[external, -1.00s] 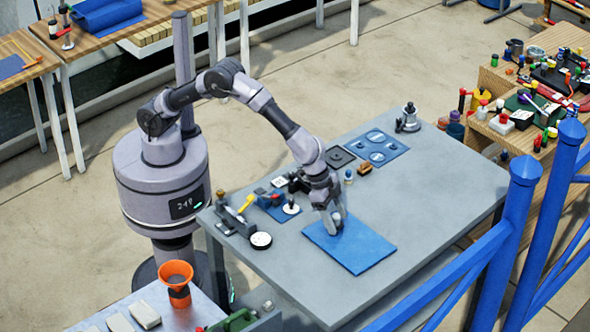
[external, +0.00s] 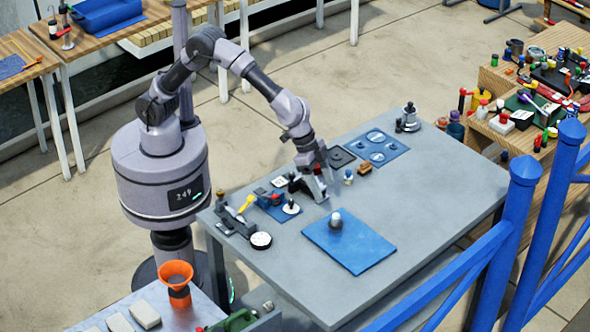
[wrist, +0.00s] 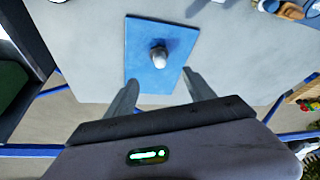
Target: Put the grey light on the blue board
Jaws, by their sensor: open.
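The grey light (external: 336,220) stands upright on the blue board (external: 360,252), near the board's back left part. In the wrist view the light (wrist: 159,57) shows on the blue board (wrist: 138,45), apart from my fingers. My gripper (external: 318,193) is open and empty, raised behind the board on the robot's side. Its two fingers (wrist: 155,90) are spread in the wrist view, with nothing between them.
A blue panel with round discs (external: 388,152) lies at the back of the grey table (external: 440,190). A small bottle (external: 348,177) and a brown block (external: 365,169) stand near my gripper. Several small items, including a white round dial (external: 261,240), sit at left. The table's right side is clear.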

